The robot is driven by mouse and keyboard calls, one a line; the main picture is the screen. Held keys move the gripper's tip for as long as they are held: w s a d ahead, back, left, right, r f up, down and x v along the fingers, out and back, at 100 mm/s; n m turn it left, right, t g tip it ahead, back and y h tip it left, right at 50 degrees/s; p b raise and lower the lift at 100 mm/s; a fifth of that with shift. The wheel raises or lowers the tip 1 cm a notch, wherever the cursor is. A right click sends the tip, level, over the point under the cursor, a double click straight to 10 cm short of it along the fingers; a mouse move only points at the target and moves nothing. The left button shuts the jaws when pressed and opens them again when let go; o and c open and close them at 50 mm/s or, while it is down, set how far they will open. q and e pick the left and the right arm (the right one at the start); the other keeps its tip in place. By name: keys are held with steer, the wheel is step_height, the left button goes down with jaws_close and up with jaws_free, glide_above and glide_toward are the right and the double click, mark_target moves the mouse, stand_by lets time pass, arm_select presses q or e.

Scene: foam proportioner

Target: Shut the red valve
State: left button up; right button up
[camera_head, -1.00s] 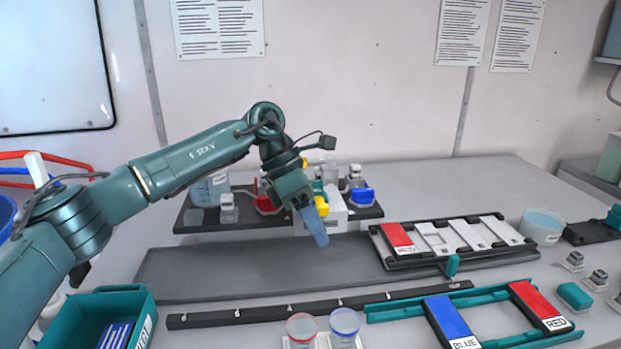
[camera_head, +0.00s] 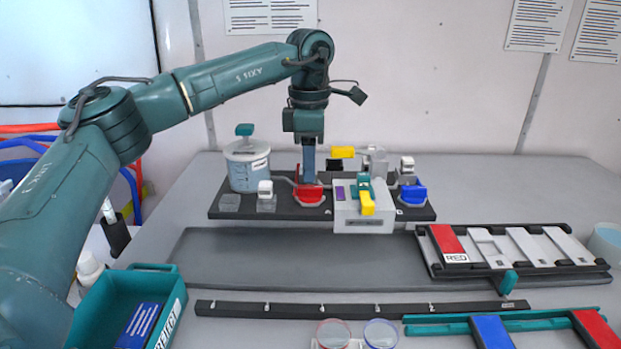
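The red valve (camera_head: 309,196) sits on the dark platform (camera_head: 250,213), left of the white box (camera_head: 362,219). My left gripper (camera_head: 309,178) points straight down over the red valve, and its blue-grey fingers reach down to the valve's red handle. The fingers overlap in this view, so whether they are open or shut, or touch the handle, cannot be told. The handle's upper part is partly hidden behind the fingertips. A blue valve (camera_head: 413,195) stands at the platform's right end. My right gripper is not in view.
A clear container (camera_head: 247,168) with bluish liquid stands left of the red valve. A teal bin (camera_head: 113,314) is at front left.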

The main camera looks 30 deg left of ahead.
mark_target(310, 187)
arm_select(q)
steer(key=shift+f, duration=2.05)
steer(key=shift+c, duration=0.3)
jaws_close()
